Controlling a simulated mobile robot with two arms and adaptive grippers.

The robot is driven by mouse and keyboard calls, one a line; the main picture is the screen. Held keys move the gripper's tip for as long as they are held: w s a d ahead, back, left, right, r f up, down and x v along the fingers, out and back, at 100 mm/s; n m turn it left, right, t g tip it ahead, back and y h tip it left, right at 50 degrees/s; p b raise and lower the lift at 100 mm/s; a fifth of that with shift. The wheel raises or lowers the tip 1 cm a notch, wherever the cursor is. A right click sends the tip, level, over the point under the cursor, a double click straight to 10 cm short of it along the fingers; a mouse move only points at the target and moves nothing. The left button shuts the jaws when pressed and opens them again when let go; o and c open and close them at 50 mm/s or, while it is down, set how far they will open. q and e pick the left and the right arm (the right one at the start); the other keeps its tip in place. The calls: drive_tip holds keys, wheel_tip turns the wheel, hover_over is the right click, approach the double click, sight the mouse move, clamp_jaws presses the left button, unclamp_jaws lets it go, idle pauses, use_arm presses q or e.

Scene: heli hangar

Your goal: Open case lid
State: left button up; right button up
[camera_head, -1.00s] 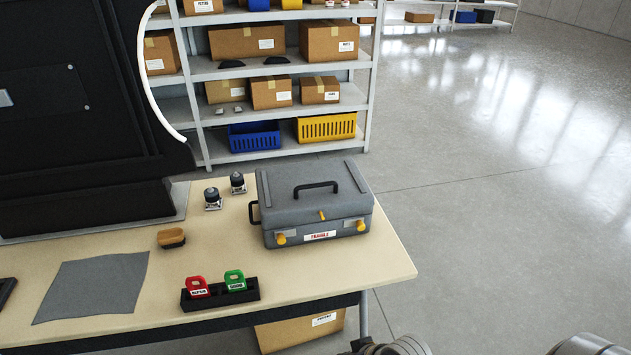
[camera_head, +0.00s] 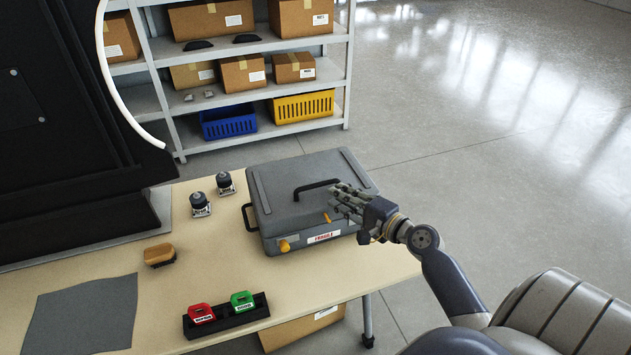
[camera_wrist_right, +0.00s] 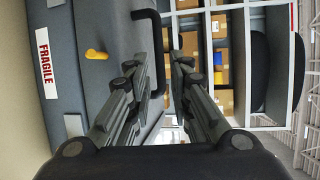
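The grey case (camera_head: 300,190) stands shut on the table, with a black handle on its lid (camera_head: 268,190) and a white FRAGILE label on its front. A yellow latch (camera_head: 285,245) shows at its front left. My right gripper (camera_head: 340,205) is over the case's front right part, hiding the right latch area. In the right wrist view its two fingers (camera_wrist_right: 175,75) are apart with nothing between them. My left gripper is not in view.
A shelf (camera_head: 250,140) with boxes stands behind. The floor on the right is clear.

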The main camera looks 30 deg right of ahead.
sight(320, 186)
drive_tip(key=x, duration=0.3)
drive_tip(key=shift+w, duration=0.3)
drive_tip(key=shift+p+x, duration=0.35)
drive_tip(key=shift+x, duration=0.55)
drive_tip(key=x, duration=0.3)
drive_tip(key=shift+a+f, duration=0.1)
drive_tip(key=shift+f, duration=0.05)
drive_tip(key=shift+w+f, duration=0.1)
drive_tip(key=shift+w, duration=0.15)
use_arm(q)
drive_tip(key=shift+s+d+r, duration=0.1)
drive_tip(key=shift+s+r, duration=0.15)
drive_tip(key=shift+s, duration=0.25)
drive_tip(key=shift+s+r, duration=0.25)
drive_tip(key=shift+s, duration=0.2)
use_arm(e)
drive_tip(key=shift+s, duration=0.1)
clamp_jaws()
